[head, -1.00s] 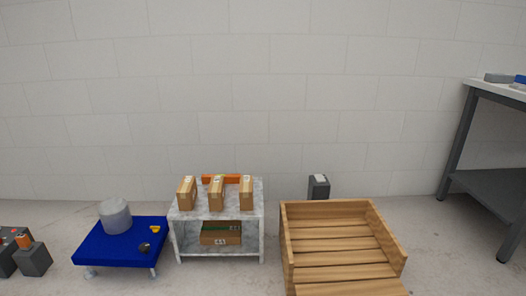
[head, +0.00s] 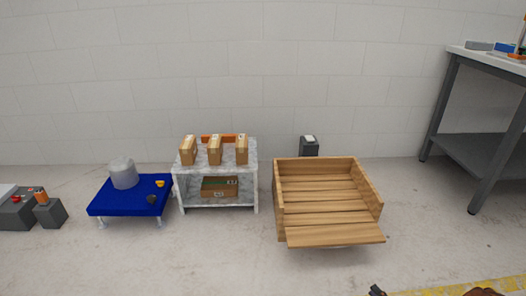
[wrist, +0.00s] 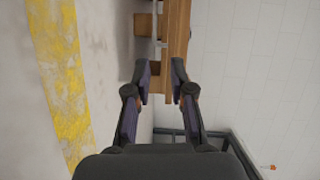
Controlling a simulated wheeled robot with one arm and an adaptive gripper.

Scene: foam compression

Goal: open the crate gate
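The wooden crate (head: 276,195) stands on the floor right of centre in the head view, its slatted inside empty. Its front gate (head: 335,236) is folded down and slopes outward from the crate floor. In the wrist view, my gripper (wrist: 161,76) is open, its two dark fingers apart. A wooden part of the crate (wrist: 178,35) shows beyond and between the fingertips; contact cannot be told. In the head view, only small dark pieces of what seems my arm show at the bottom right edge, apart from the crate.
A marble shelf (head: 261,181) with several boxes and a blue table (head: 120,208) stand left of the crate. A grey workbench (head: 480,150) stands at right. Yellow floor tape (head: 450,286) crosses the front right. Floor before the crate is clear.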

